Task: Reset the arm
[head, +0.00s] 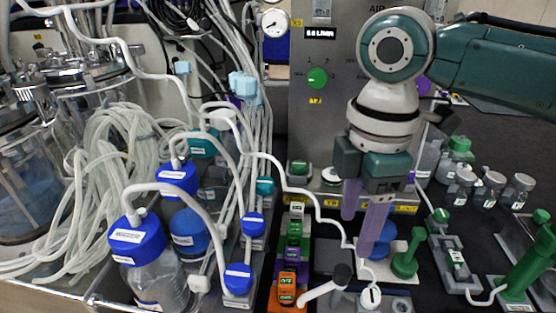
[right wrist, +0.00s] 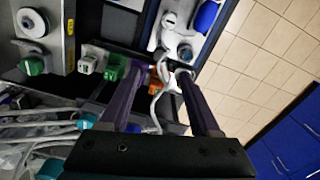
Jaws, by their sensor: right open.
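My right arm comes in from the upper right of the head view and bends down at a teal and white wrist. My right gripper (head: 357,236) points down with its two purple fingers apart, in front of the grey control panel (head: 335,120). It also shows in the right wrist view (right wrist: 162,72), with nothing clearly held between the fingers. White tubing (right wrist: 157,98) passes close to the fingers there; I cannot tell whether it touches them. My left gripper is in neither view.
Blue-capped bottles (head: 150,265) and coiled clear tubing (head: 110,150) crowd the left. Green, purple and orange switches (head: 288,280) stand left of the gripper. A green clamp (head: 406,258) stands close on its right. Small jars (head: 490,188) stand farther right.

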